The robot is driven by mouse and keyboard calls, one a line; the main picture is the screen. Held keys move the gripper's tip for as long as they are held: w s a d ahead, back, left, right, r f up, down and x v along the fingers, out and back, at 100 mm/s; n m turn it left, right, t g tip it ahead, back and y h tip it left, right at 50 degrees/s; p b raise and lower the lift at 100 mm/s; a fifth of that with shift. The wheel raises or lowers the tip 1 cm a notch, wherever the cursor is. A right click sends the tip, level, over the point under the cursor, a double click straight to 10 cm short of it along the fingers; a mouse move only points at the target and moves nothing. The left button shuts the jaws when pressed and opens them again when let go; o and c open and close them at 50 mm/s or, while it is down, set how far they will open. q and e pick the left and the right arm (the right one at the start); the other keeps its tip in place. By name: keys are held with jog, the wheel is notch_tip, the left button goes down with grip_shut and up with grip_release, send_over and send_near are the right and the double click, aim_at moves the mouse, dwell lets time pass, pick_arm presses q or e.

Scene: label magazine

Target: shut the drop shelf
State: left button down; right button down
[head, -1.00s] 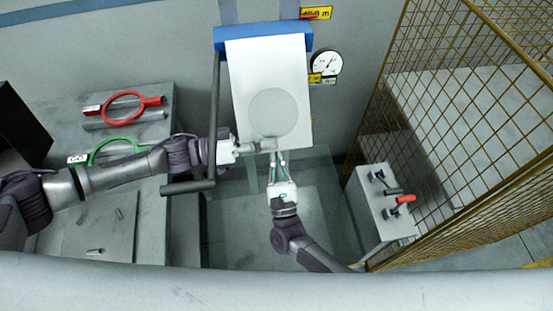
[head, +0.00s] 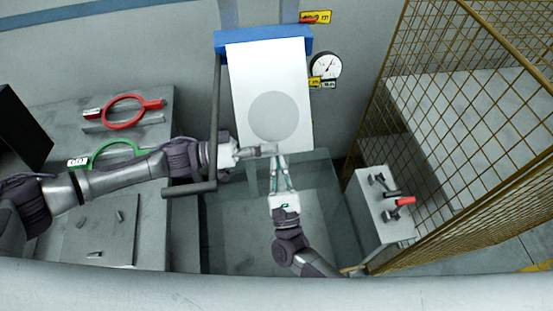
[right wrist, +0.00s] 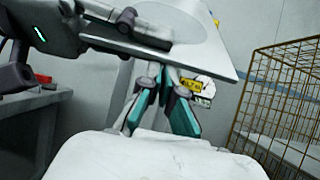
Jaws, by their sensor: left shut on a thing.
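The drop shelf is a white panel (head: 245,80) with a grey disc on it, below a blue bar (head: 222,42) on the wall in the head view. It also shows overhead in the right wrist view (right wrist: 215,50), tilted. My left gripper (head: 268,150) reaches in from the left and is shut on the shelf's lower free edge; its fingertips are partly hidden. My right gripper (head: 277,157) points up just below that edge, its fingertips close together. In the right wrist view its fingers (right wrist: 163,88) look shut and empty; whether they touch the shelf is unclear.
A dark bar handle (head: 190,188) hangs left of the shelf, close to my left arm. A gauge (head: 327,65) is on the wall. Red (head: 122,124) and green (head: 140,150) handles lie on the left bench. A switch box (head: 375,215) and mesh fence (head: 450,120) bound the right.

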pick_arm(q)
jog(key=c, duration=1.5)
grip_release()
jog(key=shift+w+a+f+t, duration=0.15)
jog(key=shift+w+a+t, duration=0.15)
jog(key=shift+w, duration=0.2)
jog(key=shift+c, duration=0.2)
jog(key=shift+o, duration=1.3)
jog(key=shift+d, duration=0.15)
jog(key=shift+s, duration=0.1)
pick_arm(e)
jog(key=shift+s+r, duration=0.1)
jog(key=shift+r, duration=0.3)
pick_arm(q)
jog(key=shift+f, duration=0.1)
